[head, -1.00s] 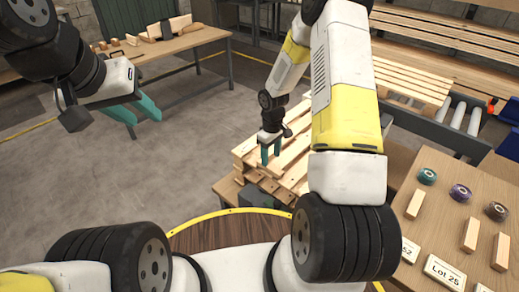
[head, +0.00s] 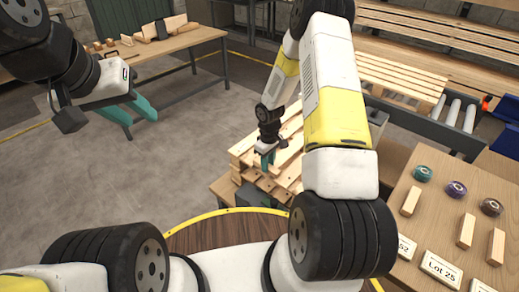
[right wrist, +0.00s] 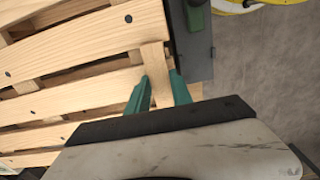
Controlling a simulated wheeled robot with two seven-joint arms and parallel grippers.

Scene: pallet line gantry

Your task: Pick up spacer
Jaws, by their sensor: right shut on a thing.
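A light wooden spacer (right wrist: 156,68) shows in the right wrist view between the teal fingers of my right gripper (right wrist: 160,92), at the end of the pallet boards. The gripper is shut on it. In the head view my right gripper (head: 267,160) is low over the near side of the wooden pallet (head: 290,150); the spacer is too small to make out there. My left gripper (head: 130,110) is open and empty, in the air at the upper left.
A table (head: 400,235) at the right holds wooden blocks (head: 411,202), tape rolls (head: 457,189) and label cards (head: 440,269). A workbench (head: 170,48) with wood pieces stands at the back left. The floor at left is clear.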

